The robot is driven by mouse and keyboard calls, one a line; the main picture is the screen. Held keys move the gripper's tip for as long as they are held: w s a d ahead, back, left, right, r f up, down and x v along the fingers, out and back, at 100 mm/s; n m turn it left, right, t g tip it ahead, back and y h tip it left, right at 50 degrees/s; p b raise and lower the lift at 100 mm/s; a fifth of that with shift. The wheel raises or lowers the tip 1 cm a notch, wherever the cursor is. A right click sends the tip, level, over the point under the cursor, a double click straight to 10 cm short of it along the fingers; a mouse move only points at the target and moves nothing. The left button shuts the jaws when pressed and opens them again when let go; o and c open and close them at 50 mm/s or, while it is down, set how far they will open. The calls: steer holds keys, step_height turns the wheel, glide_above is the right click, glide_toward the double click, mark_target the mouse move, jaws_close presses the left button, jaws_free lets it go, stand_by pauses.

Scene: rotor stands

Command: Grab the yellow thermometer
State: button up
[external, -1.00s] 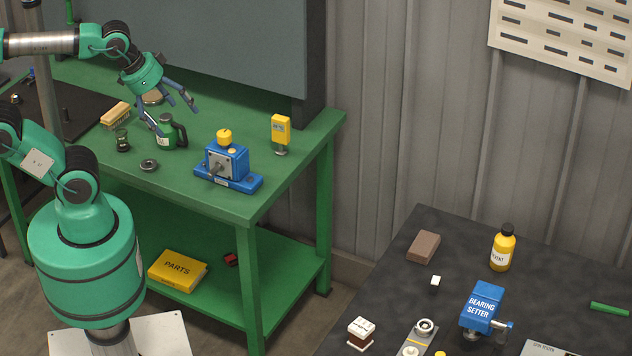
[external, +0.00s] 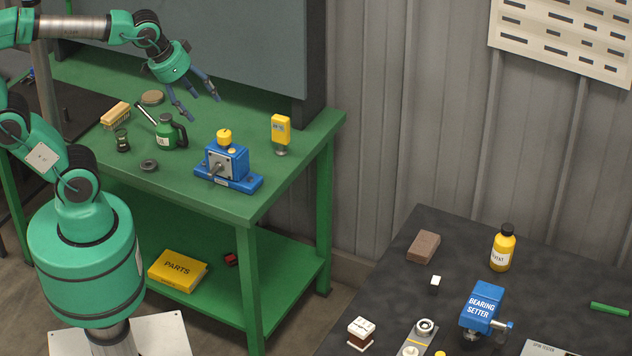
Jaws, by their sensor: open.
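A yellow boxy device with a small display, apparently the yellow thermometer (external: 281,129), stands upright on a grey round foot near the right back corner of the green workbench (external: 222,207). My gripper (external: 204,108) is open and empty, with its fingers pointing down and to the right. It is above the bench, to the left of the thermometer and clear of it. Nothing hides the thermometer.
A blue block fixture with a yellow knob (external: 228,162) stands in front and left of the thermometer. A green oil can (external: 170,133), a brush (external: 116,115) and a dark ring (external: 149,166) are further left. A grey panel (external: 220,50) rises behind.

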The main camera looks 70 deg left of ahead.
steer(key=w+a+f+n+y, duration=0.1)
steer(key=w+a+f+n, duration=0.15)
steer(key=w+a, duration=0.55)
steer(key=n+g+y+p, duration=0.1)
steer(key=n+g, duration=0.1)
steer(key=n, duration=0.1)
glide_toward(278, 119)
steer(key=d+r, duration=0.3)
steer(key=d, duration=0.1)
steer(key=shift+n, duration=0.85)
steer(key=w+a+f, duration=0.1)
steer(key=a+f, duration=0.1)
steer(key=w+a+f, duration=0.1)
steer(key=a+f, duration=0.1)
steer(key=f, duration=0.1)
steer(key=w+a+f, duration=0.1)
steer(key=a+f, duration=0.1)
steer(key=f, duration=0.1)
steer(key=shift+a+p, duration=0.1)
steer(key=shift+p, duration=0.3)
steer(key=shift+w+a+f, duration=0.1)
steer(key=shift+a, duration=0.05)
steer(key=shift+f+b, duration=0.3)
steer(key=shift+f, duration=2)
